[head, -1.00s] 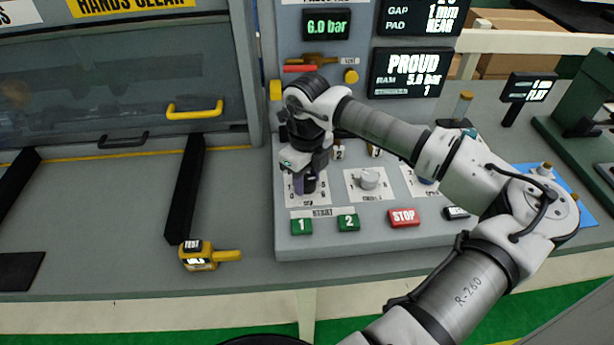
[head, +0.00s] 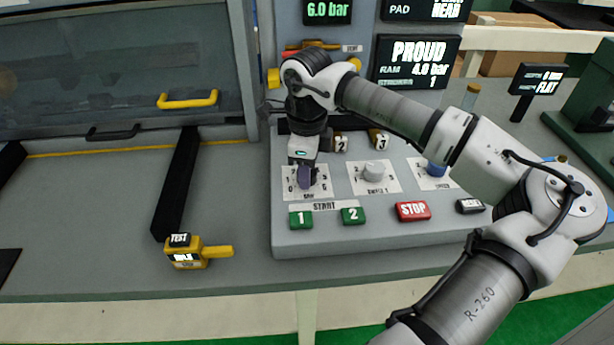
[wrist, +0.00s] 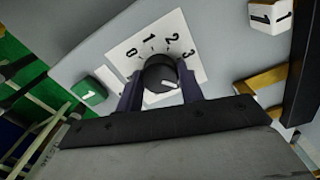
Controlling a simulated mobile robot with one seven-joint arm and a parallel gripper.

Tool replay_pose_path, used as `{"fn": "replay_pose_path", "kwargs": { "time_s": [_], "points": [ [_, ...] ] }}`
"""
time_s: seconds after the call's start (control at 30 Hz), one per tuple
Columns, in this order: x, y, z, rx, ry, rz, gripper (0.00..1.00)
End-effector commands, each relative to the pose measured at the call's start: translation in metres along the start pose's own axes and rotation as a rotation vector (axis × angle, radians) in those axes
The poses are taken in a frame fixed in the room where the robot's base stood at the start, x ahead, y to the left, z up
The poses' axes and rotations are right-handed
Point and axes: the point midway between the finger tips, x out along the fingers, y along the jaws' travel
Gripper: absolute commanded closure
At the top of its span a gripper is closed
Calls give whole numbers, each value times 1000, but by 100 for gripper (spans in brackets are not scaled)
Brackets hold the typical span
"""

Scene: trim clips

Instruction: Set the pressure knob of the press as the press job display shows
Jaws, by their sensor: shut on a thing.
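The pressure knob (wrist: 158,68) is a black round knob with a white pointer, on a white dial card (head: 322,184) labelled RAM. In the wrist view the pointer points to the lower right, on the side away from the visible 0, 1 and 2. My gripper (wrist: 160,90) is shut on the knob, one dark purple finger on each side. In the head view the fingers hide most of it. The black display reading PROUD (head: 417,62) shows RAM 4.0 bar and 1 below. A display above it (head: 425,10) is cut off and shows PAD REAR.
A green 6.0 bar readout (head: 328,11) is above the panel. Green START buttons (head: 301,220), a red STOP button (head: 412,211) and a yellow test tool (head: 186,255) are nearby.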

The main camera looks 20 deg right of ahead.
Motion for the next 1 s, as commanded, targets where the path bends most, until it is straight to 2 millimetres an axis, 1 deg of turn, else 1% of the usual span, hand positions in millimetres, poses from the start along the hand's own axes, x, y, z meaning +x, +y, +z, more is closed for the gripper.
{"fn": "replay_pose_path", "kwargs": {
  "time_s": [0.03, 0.33, 0.87, 0.9, 1.0],
  "points": [
    [3, 0, 0, -27, -1, -1, 85],
    [0, 0, 0, -146, -1, 0, 85],
    [-1, 0, 0, -170, -1, 0, 85],
    [-1, 0, 0, -170, -1, 0, 59],
    [-1, 0, 0, -170, -1, 0, 46]
  ]
}}
